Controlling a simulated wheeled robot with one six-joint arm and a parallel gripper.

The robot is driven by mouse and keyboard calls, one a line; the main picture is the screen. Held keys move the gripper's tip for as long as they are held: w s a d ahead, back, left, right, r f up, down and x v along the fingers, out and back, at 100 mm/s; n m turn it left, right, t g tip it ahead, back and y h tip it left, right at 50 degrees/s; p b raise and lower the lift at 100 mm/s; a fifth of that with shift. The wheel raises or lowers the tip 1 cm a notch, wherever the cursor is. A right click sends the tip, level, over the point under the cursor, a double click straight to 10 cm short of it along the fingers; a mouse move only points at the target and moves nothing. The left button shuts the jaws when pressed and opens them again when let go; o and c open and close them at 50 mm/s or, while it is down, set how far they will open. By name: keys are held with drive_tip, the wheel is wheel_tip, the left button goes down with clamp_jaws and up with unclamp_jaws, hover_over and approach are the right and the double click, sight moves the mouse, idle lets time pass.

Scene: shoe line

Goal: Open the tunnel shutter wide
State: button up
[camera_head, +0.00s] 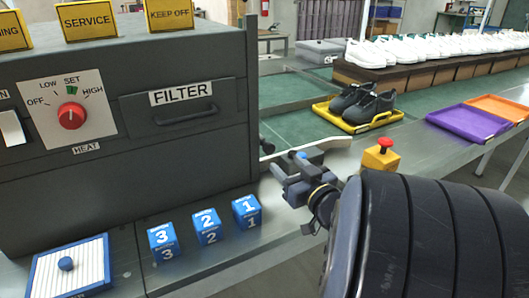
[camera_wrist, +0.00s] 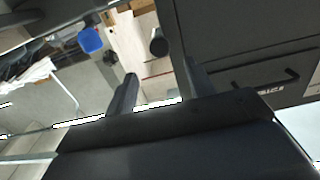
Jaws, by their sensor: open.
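The tunnel is a large dark grey housing (camera_head: 180,120) on the left, with a drawer marked FILTER (camera_head: 185,108). I cannot pick out the shutter for certain; the tunnel's right-hand side is mostly hidden. A dark rounded knob (camera_head: 266,146) sticks out low by that side. My gripper (camera_head: 285,172) is just right of the tunnel, above the bench, open with nothing visible between its fingers. In the wrist view my gripper (camera_wrist: 157,88) shows its two fingers apart, with the tunnel's dark face (camera_wrist: 245,45) to the right and a dark round knob (camera_wrist: 158,43) beyond them.
Blue numbered blocks (camera_head: 205,227) stand in front of the tunnel, left of a yellow box with a red button (camera_head: 381,155). A blue-framed ribbed panel with a ball knob (camera_head: 90,270) is at front left. Dark shoes (camera_head: 362,104) sit in a yellow tray. Purple (camera_head: 465,123) and orange trays lie right.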

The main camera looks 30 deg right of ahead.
sight(271, 149)
drive_tip(key=w+b, duration=0.2)
drive_tip(key=w, duration=0.8)
drive_tip(key=shift+a, duration=0.2)
drive_tip(key=shift+c, duration=0.3)
clamp_jaws()
